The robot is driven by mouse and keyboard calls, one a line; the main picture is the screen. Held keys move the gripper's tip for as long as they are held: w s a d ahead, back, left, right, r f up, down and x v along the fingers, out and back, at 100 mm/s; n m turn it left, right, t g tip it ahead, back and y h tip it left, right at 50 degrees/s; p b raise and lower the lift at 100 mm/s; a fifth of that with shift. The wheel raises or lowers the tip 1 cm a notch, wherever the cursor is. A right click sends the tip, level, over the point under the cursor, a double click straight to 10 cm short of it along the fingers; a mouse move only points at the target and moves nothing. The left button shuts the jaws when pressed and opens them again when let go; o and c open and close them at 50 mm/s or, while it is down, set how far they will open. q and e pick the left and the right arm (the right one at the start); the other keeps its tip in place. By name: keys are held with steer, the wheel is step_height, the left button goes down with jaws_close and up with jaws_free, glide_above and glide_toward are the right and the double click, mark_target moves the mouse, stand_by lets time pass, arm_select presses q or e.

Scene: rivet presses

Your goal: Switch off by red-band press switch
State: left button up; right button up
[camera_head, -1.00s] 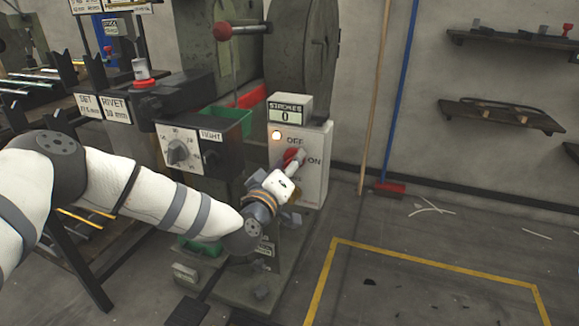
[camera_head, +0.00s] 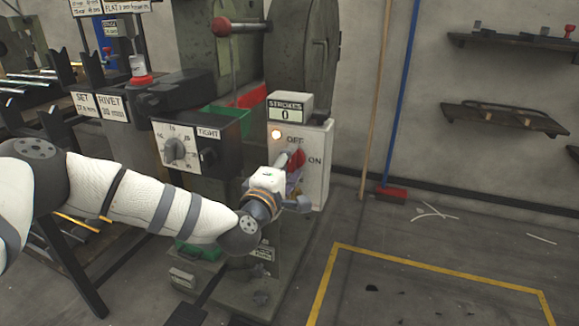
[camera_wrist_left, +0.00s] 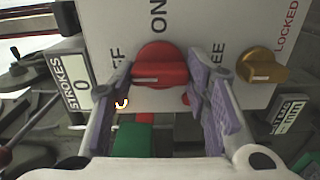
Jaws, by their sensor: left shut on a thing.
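A red switch knob (camera_head: 297,158) sits on the pale switch box (camera_head: 315,180) of the press, between the OFF and ON labels. My left gripper (camera_head: 287,171) reaches it from below and is shut on it. In the left wrist view the red knob (camera_wrist_left: 160,62) lies between the two purple finger pads, which partly hide the labels. A white mark shows on the knob's lower left there. A lamp (camera_head: 276,134) beside OFF glows. A red ring (camera_head: 138,80) circles a white cylinder on the press. My right gripper is not in view.
A STROKES counter (camera_head: 290,106) reading 0 tops the box. A dial panel (camera_head: 195,144) stands to its left. A gold knob (camera_wrist_left: 262,63) is beside the red one in the wrist view.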

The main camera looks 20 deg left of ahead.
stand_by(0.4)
arm_select(q)
steer(key=o, duration=1.2)
steer(key=shift+c, duration=0.2)
steer(key=s, duration=1.2)
steer(key=shift+a, duration=0.2)
steer(key=shift+r, duration=0.1)
